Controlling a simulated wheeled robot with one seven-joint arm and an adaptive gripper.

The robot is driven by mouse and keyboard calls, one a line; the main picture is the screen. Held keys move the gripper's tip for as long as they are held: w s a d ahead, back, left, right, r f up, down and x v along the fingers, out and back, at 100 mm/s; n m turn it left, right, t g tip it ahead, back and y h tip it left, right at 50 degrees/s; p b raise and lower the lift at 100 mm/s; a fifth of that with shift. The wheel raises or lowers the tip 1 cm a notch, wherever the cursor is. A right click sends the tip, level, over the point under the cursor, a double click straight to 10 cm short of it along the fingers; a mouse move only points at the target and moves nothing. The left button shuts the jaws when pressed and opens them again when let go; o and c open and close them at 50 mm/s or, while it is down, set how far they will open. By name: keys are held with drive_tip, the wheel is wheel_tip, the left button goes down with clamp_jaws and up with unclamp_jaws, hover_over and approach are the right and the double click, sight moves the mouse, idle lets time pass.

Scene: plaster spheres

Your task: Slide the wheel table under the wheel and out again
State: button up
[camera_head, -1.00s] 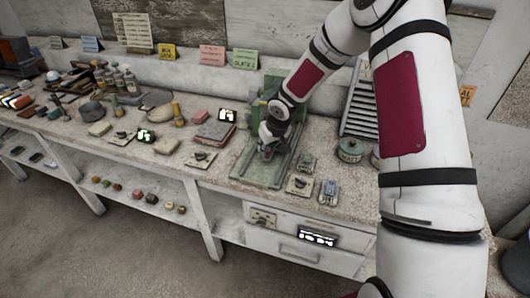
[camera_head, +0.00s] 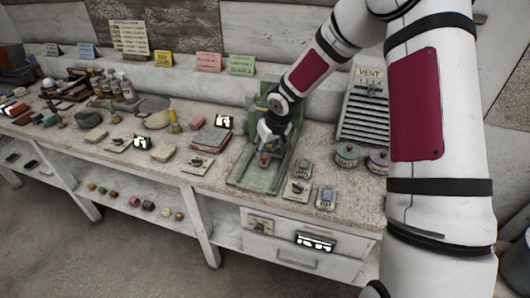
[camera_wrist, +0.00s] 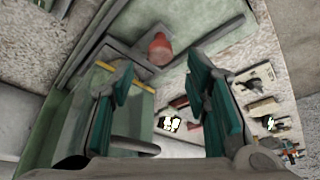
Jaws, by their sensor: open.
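The green machine (camera_head: 251,115) stands on the bench with a long, flat green bed (camera_head: 246,181) running towards the front edge. A small red knob (camera_head: 265,156) sits on the bed, just below my gripper (camera_head: 268,143). In the wrist view the red knob (camera_wrist: 160,48) stands on a grey plate, beyond the fingertips. My gripper (camera_wrist: 161,77) is open there, with its teal-padded fingers apart and nothing between the pads. I cannot make out the wheel; my arm and wrist cover part of the machine.
Small switch panels (camera_head: 297,190) lie right of the bed. Round tins (camera_head: 347,155) and a slatted vent panel (camera_head: 362,113) stand farther right. Books (camera_head: 209,138) and small lit displays lie to the left. A drawer (camera_head: 297,258) is below the bench top.

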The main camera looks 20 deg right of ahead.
drive_tip(key=v, duration=0.7)
drive_tip(key=shift+r, duration=0.35)
drive_tip(key=shift+s, duration=0.1)
